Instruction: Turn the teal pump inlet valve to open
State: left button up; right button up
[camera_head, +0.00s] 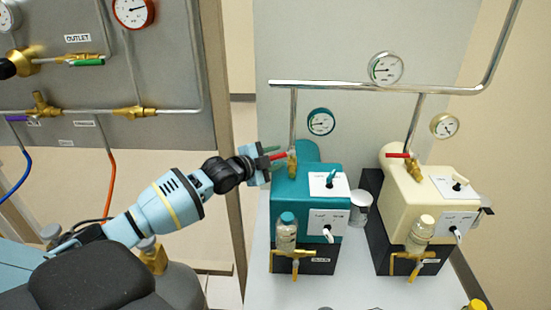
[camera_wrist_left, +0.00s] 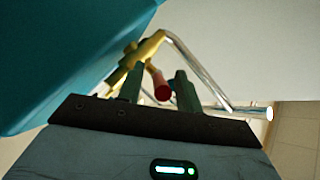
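The teal pump (camera_head: 308,190) stands on the bench, with its brass inlet valve (camera_head: 292,165) at the foot of a vertical pipe. The valve's red lever (camera_head: 277,156) points left from the brass body, across the pipe's line. My left gripper (camera_head: 271,160) is at this lever, coming in from the left. In the left wrist view the red lever (camera_wrist_left: 160,87) shows end-on between the two dark green fingers (camera_wrist_left: 160,90), with a gap on each side. The brass valve body (camera_wrist_left: 140,53) is beyond them. My right gripper is in neither view.
A cream pump (camera_head: 420,195) with its own red-handled valve (camera_head: 399,155) stands to the right. A horizontal pipe (camera_head: 330,85) with gauges runs above both pumps. A grey gas panel (camera_head: 165,85) and its post are at the left, behind my left arm.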

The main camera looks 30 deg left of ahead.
pick_arm(q)
jog(key=shift+w, duration=0.15)
grip_shut()
dwell(0.6)
